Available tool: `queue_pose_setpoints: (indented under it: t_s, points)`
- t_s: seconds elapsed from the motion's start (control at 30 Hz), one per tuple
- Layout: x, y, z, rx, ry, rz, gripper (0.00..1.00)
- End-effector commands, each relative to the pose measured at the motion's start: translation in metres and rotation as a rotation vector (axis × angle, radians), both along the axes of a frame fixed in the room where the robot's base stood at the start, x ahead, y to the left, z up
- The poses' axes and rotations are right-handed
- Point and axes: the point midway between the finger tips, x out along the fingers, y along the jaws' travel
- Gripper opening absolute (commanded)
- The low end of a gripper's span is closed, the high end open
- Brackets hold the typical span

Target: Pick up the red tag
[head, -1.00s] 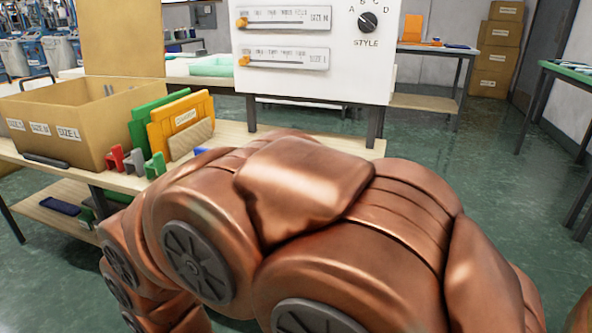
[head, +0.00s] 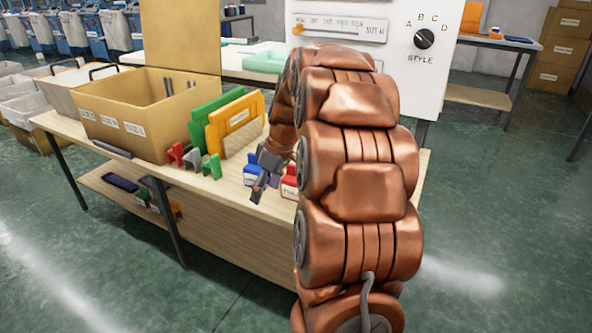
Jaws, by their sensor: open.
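In the head view a red piece with a white label (head: 290,181) stands on the wooden table (head: 228,190), just left of my arm, which hides part of it. A blue piece with a white label (head: 252,168) stands to its left. Another red piece (head: 176,153), a small upright stand-like shape, is farther left beside a grey one (head: 192,160) and a green one (head: 212,166). I cannot tell for certain which red piece is the tag. My gripper (head: 262,186) is open and points down, close in front of the labelled blue and red pieces, with nothing visible in it.
A cardboard box (head: 140,128) stands at the table's left, with green (head: 215,112) and orange (head: 238,118) boards beside it. A white panel with a style knob (head: 424,39) rises behind my arm. The table's front strip is clear.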

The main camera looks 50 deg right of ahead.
Motion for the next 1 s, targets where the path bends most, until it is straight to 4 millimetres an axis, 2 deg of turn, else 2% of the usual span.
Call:
queue_pose_setpoints:
  t_s: [0.03, 0.1, 0.2, 0.33, 0.47, 0.77, 1.0]
  points:
    - [0.004, -0.028, 0.014, -0.010, -0.031, -0.006, 0.78]
    - [0.009, -0.060, 0.022, -0.031, -0.070, 0.004, 0.78]
    - [0.011, -0.095, 0.030, -0.057, -0.113, 0.012, 0.78]
    - [0.011, -0.125, 0.036, -0.084, -0.146, 0.022, 0.78]
    - [0.011, -0.134, 0.033, -0.092, -0.156, 0.026, 0.78]
    - [0.019, -0.131, 0.007, -0.093, -0.157, 0.027, 0.78]
    - [0.023, -0.126, -0.024, -0.093, -0.156, 0.026, 0.78]
